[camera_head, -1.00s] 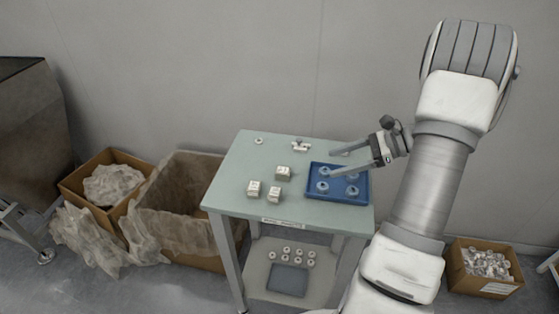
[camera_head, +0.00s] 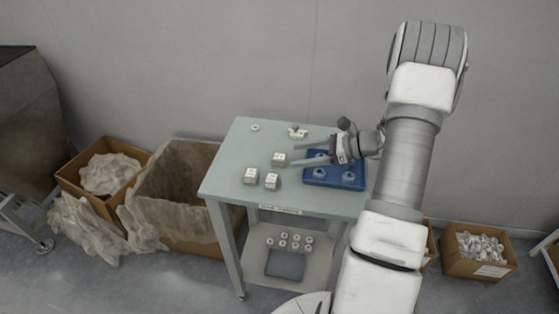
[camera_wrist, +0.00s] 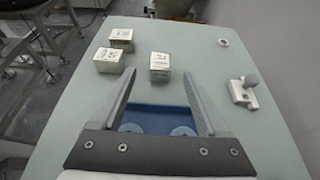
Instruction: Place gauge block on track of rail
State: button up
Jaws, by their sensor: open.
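Three cream gauge blocks stand on the table: one (camera_head: 279,159) near the middle, and two (camera_head: 251,176) (camera_head: 271,181) nearer the front. My gripper (camera_head: 293,156) is open and empty, its fingers pointing left just right of the middle block. In the wrist view the middle block (camera_wrist: 160,67) shows between and just beyond the open fingertips (camera_wrist: 158,73). I cannot tell their height gap. A small white fixture with a round grey knob (camera_head: 297,132), perhaps the rail, sits at the table's back edge. It also shows right of the fingers in the wrist view (camera_wrist: 241,92).
A blue tray (camera_head: 337,187) with several round caps lies at the right of the green table (camera_head: 225,180), partly under my gripper. A small white ring (camera_head: 255,128) lies at the back left.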

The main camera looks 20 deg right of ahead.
aim_at(282, 157)
jog(key=x, duration=0.5)
jog(key=shift+w+a, duration=0.15)
grip_shut()
